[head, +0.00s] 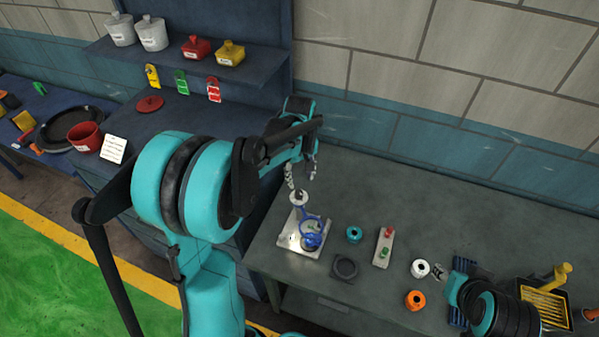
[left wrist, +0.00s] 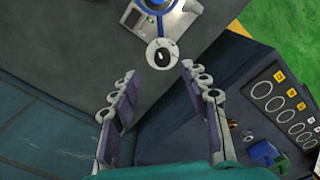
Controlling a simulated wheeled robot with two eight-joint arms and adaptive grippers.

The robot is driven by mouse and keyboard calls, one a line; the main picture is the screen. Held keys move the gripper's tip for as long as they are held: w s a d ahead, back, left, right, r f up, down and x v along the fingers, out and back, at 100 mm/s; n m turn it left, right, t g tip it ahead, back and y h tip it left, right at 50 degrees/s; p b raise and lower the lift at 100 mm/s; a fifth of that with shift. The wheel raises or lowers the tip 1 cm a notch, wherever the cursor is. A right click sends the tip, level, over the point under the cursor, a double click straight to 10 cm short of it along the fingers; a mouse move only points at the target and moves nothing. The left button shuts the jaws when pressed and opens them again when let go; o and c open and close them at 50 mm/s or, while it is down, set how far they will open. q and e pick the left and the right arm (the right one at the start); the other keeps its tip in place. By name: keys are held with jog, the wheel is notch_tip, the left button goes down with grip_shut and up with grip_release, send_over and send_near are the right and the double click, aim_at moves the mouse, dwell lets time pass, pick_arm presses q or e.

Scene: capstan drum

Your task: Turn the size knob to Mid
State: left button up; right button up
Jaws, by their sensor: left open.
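My left gripper (head: 302,180) is above the back left corner of a metal base plate (head: 289,241) on the grey bench. The plate carries a blue device (head: 312,234). A small white disc (head: 299,198) stands at the plate's edge, just below my fingers. In the left wrist view, this disc (left wrist: 163,54) has a dark oval on top and lies just beyond my open, empty fingers (left wrist: 155,85). I cannot tell for sure whether it is the size knob, and no Mid mark is readable. My right gripper (head: 438,270) is low over the bench at the right, partly hidden.
A teal ring (head: 354,234), a dark square block (head: 345,267), a plate with red and green buttons (head: 383,248), and white (head: 420,268) and orange (head: 415,300) spools stand right of the plate. A panel with several rings (left wrist: 283,105) is beside the bench.

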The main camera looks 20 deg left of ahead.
aim_at(299, 192)
pick_arm(q)
jog(key=shift+w+a+f, duration=0.1)
jog(key=shift+w+a, duration=0.15)
jog(key=shift+w, duration=0.05)
jog(key=shift+a+f, duration=0.1)
jog(key=shift+f, duration=0.15)
notch_tip(299, 192, down, 7)
jog(key=shift+s+f+b, duration=0.15)
jog(key=shift+b, duration=0.25)
grip_shut()
